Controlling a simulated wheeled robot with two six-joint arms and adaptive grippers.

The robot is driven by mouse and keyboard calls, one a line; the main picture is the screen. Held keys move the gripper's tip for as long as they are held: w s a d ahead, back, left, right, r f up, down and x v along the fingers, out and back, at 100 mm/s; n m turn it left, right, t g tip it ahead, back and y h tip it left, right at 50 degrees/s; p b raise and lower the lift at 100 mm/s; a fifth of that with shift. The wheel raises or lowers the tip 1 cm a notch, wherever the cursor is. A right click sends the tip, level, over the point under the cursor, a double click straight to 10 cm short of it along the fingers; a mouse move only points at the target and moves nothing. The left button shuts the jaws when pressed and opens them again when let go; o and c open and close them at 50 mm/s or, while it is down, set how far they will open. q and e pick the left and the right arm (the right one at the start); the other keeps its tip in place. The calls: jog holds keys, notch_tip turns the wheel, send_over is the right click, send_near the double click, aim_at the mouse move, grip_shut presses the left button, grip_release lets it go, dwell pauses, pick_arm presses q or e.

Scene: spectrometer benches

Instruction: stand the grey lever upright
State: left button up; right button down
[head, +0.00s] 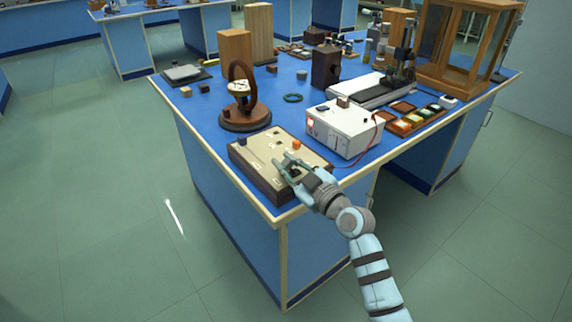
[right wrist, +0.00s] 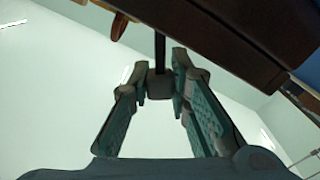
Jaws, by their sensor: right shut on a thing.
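The grey lever shows in the right wrist view as a thin dark rod with a blocky dark grey end (right wrist: 159,86). My right gripper (right wrist: 160,84) is shut on that end, one finger on each side. The rod runs from the fingers to a dark brown casing edge. In the head view my right gripper (head: 289,167) is at the near right part of a low box with a cream top (head: 262,153). There the fingers mostly hide the lever, and I cannot judge its exact tilt. My left gripper is not in view.
On the box, an orange knob (head: 297,145) and a dark knob (head: 242,141) stand close by. A white instrument case (head: 345,130) is just behind, with a red cable beside it. A round wooden stand (head: 245,118) is at left. The floor in front is clear.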

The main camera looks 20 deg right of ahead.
jog(key=m, duration=0.1)
jog(key=d+m, duration=0.1)
jog(key=m, duration=0.1)
jog(key=shift+w+d+r+m, duration=0.2)
jog(key=shift+w+r+m, duration=0.05)
jog(key=shift+m, duration=0.05)
jog(key=shift+w+d+m, duration=0.2)
jog(key=shift+d+m, duration=0.25)
jog(key=shift+m, duration=0.65)
jog(key=c, duration=1.5)
grip_release()
jog(key=v, duration=1.2)
